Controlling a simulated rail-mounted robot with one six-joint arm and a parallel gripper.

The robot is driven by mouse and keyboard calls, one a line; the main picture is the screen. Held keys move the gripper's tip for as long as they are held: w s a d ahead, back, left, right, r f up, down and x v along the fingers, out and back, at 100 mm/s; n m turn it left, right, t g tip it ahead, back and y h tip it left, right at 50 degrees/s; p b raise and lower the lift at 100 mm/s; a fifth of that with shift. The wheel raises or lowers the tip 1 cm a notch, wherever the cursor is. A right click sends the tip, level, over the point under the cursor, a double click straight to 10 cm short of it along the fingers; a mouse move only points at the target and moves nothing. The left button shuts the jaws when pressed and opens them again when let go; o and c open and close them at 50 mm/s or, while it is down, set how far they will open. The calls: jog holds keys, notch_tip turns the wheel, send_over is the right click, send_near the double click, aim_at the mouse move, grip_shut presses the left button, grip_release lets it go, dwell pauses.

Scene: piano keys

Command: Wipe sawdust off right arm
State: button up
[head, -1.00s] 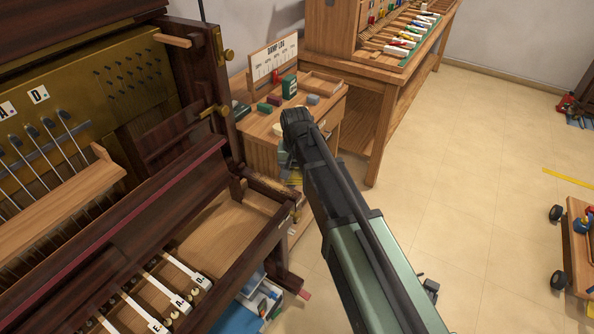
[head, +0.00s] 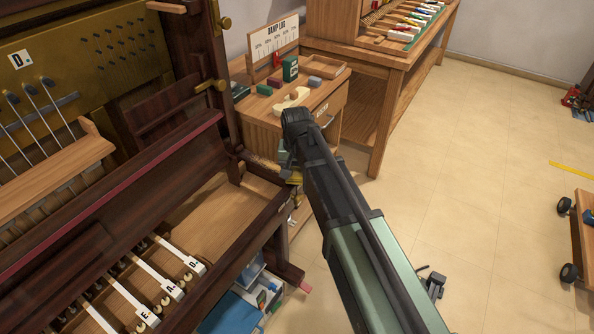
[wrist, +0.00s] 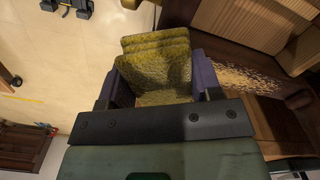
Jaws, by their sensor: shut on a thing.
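A folded yellow cloth (wrist: 158,75) sits between the purple fingers of my gripper (wrist: 158,84) in the wrist view, held on both sides. Pale sawdust (wrist: 242,79) lies in a strip along a dark wooden arm to the right of the cloth. In the head view the piano's right arm (head: 267,213) is dark wood at the right end of the keybed. My own arm hides most of the gripper there, and I cannot make out the sawdust. I cannot tell whether the cloth touches the wood.
Several white keys (head: 160,290) lie left of the arm, beyond a bare keybed (head: 215,215). A wooden cabinet (head: 325,105) with small boxes stands behind my gripper. A blue bin (head: 235,312) is beneath the keybed.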

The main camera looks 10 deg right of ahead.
aim_at(256, 160)
jog(key=shift+w+a+r, duration=0.1)
jog(key=shift+w+a, duration=1.5)
jog(key=shift+a, duration=0.4)
jog(key=shift+w+a+f, duration=0.1)
jog(key=shift+w+a, duration=1.5)
jog(key=shift+a, duration=0.45)
jog(key=shift+w+a+r, duration=0.1)
jog(key=shift+w+a, duration=1.5)
jog(key=shift+a, duration=0.4)
jog(key=shift+w+a, duration=0.4)
jog(key=shift+a, duration=0.35)
jog(key=shift+s+d, duration=0.65)
jog(key=shift+d, duration=0.35)
jog(key=shift+s+d, duration=1.55)
jog(key=shift+d, duration=0.4)
jog(key=shift+s+d, duration=1.55)
jog(key=shift+d, duration=0.35)
jog(key=shift+s+d, duration=1.55)
jog(key=shift+d, duration=0.4)
notch_tip(256, 160, up, 8)
jog(key=p, duration=0.7)
jog(key=shift+f+p, duration=0.2)
jog(key=shift+p, duration=0.1)
jog(key=shift+f, duration=0.15)
notch_tip(256, 160, down, 6)
jog(key=b, duration=0.6)
jog(key=shift+f+b, duration=1.05)
jog(key=shift+b, duration=0.1)
